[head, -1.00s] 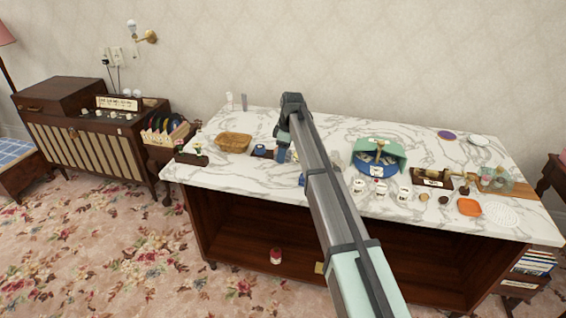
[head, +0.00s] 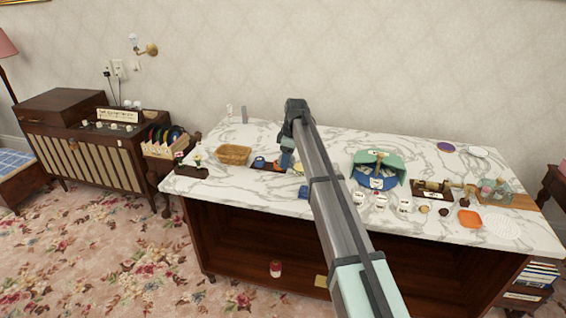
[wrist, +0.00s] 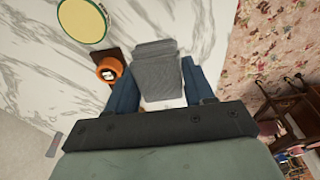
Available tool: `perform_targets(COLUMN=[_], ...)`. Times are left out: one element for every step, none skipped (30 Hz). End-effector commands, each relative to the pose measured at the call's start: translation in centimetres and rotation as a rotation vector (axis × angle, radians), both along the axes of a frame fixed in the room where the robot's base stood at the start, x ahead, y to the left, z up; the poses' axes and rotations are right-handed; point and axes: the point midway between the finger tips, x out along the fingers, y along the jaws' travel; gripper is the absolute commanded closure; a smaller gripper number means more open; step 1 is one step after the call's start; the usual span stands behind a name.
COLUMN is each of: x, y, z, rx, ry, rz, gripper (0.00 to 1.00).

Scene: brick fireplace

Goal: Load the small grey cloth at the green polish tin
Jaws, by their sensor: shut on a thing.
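My gripper (wrist: 161,66) is shut on the small grey cloth (wrist: 158,78), which sits between its two blue fingers in the wrist view. In the head view my gripper (head: 286,158) points down over the left half of the marble table. A round thing with a yellow top and green rim (wrist: 82,22) lies up and left of the cloth in the wrist view, apart from it; it looks like the green polish tin. A small yellow patch (head: 299,167) beside my gripper in the head view may be the same tin. The cloth is hard to make out in the head view.
A dark tray with a blue tin (head: 260,162) is just left of my gripper. An orange tin (wrist: 110,69) is close to the cloth. A green-and-blue box (head: 378,168) and white cups are to the right.

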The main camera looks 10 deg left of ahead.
Motion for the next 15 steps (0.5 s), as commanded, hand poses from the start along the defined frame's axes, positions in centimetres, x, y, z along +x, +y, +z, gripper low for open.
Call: perform_targets(x=[2.1,3.0,4.2,5.0,5.8,6.8,7.5,8.1,8.8,9.3,9.7,10.2,10.4,10.6,10.7], y=[-0.4,-0.6,-0.9,-1.2,-1.5,-1.9,-2.2,-2.4,-2.7,-3.0,-3.2,-3.4,-3.5,-3.6,-3.7], z=[0.0,0.0,0.0,0.0,0.0,-0.1,-0.1,-0.1,-0.1,-0.2,-0.2,-0.2,-0.2,-0.3,-0.3], rx=[0.000,0.000,0.000,0.000,0.000,0.000,0.000,0.000,0.000,0.000,0.000,0.000,0.000,0.000,0.000], ry=[0.001,0.001,0.000,0.000,0.001,0.001,0.000,0.000,0.000,0.000,0.000,-0.001,0.000,0.000,0.000], rz=[-0.004,-0.004,-0.003,-0.003,-0.004,-0.004,-0.003,-0.002,-0.002,-0.002,-0.003,-0.003,-0.002,-0.002,-0.001], gripper=[0.72,0.72,0.72,0.72,0.72,0.72,0.72,0.72,0.72,0.72,0.72,0.72,0.72,0.72,0.72])
